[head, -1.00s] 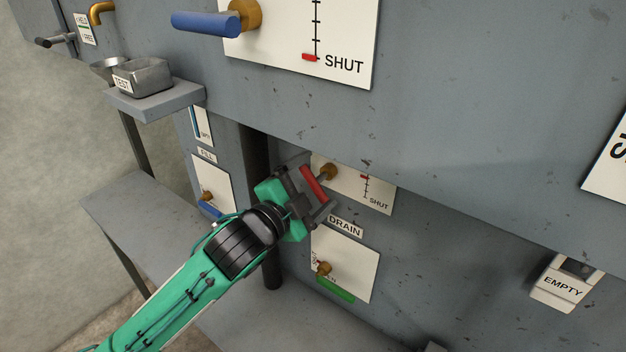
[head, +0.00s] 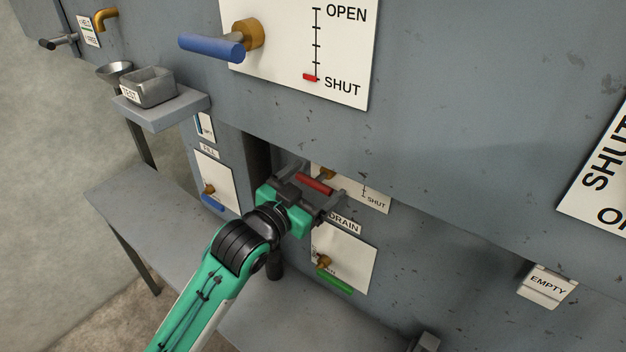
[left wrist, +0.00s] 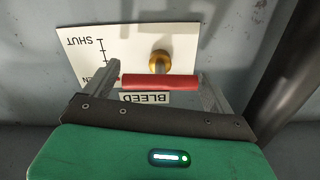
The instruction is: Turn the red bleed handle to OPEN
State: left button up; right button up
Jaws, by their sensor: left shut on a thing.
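The red bleed handle (head: 314,184) is a short red bar on a brass stem, in the recess below the overhanging panel. It also shows in the left wrist view (left wrist: 160,81), lying crosswise in front of the brass hub (left wrist: 160,61). My left gripper (head: 318,188) is shut on the handle, with one finger at each end of the bar. The white bleed plate (left wrist: 125,42) behind it carries a scale; SHUT is readable, and OPEN is partly hidden by a finger. My right gripper is not in view.
The overhanging panel (head: 440,150) is close above my left gripper. A DRAIN plate with a green handle (head: 333,284) is just below. A large blue handle (head: 210,46) is above, and a dark post (left wrist: 290,85) stands beside the gripper. A shelf with a metal tray (head: 147,88) is at left.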

pick_arm(q)
jog(key=shift+f+n, duration=0.1)
jog(key=shift+n, duration=0.2)
dwell(0.4)
jog(key=o, duration=0.8)
jog(key=shift+c, duration=0.2)
jog(key=b+v, duration=0.4)
jog(key=v, duration=1)
